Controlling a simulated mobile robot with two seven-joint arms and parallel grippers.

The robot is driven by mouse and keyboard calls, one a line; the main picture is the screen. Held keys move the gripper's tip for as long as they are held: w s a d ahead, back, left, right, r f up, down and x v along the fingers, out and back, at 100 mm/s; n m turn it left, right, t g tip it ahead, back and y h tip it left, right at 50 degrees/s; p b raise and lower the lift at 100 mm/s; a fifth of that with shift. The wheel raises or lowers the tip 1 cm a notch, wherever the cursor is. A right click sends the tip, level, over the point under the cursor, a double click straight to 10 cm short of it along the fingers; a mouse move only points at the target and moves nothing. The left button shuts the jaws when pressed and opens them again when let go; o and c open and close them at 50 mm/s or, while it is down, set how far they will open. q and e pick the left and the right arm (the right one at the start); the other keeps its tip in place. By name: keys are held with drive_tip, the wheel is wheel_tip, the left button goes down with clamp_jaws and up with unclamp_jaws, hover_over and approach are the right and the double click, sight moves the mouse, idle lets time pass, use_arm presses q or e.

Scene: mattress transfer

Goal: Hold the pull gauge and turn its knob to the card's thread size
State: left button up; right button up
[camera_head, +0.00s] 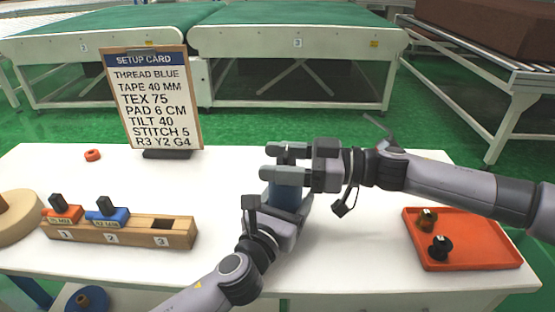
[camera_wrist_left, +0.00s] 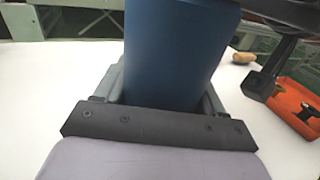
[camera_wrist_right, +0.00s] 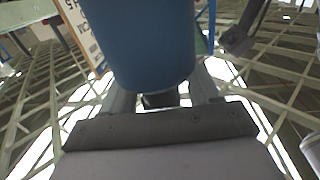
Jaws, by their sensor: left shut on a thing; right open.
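The pull gauge seems to be the dark blue cylinder (camera_head: 288,195), held over the middle of the table. My left gripper (camera_head: 284,208) is shut on it; the left wrist view shows the blue body (camera_wrist_left: 180,50) between its fingers. My right gripper (camera_head: 272,162) comes in from the right at the cylinder's upper end, its fingers spread. In the right wrist view a blue body (camera_wrist_right: 140,45) lies between or just beyond those fingers; contact cannot be told. The knob and any scale are hidden. The setup card (camera_head: 158,100) stands upright and reads TEX 75.
A wooden rack (camera_head: 135,236) at left holds an orange block (camera_head: 64,212) and a blue block (camera_head: 107,215); slot 3 is empty. An orange tray (camera_head: 480,258) at right holds two small spools. The table's front middle is clear.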

drive_tip(key=shift+a, duration=0.15)
drive_tip(key=shift+c, duration=0.2)
drive_tip(key=c, duration=0.8)
drive_tip(key=shift+c, duration=0.2)
drive_tip(key=shift+m+t, duration=0.4)
drive_tip(key=shift+t, duration=0.2)
drive_tip(key=m+t+h, duration=0.1)
drive_tip(key=m+t, duration=0.1)
drive_tip(key=t, duration=0.1)
drive_tip(key=m+t+h, duration=0.2)
drive_tip(key=m+t, duration=0.1)
drive_tip(key=t, duration=0.1)
drive_tip(key=shift+w+a, duration=0.1)
drive_tip(key=shift+w+r+m+t+h, duration=0.1)
drive_tip(key=shift+w+m+t+h, duration=0.05)
drive_tip(key=shift+m+t+h, duration=1.45)
drive_tip(key=shift+t, duration=0.3)
drive_tip(key=shift+w+d+t+h, duration=0.1)
drive_tip(key=shift+d+t+h, duration=0.1)
drive_tip(key=shift+t+h, duration=0.15)
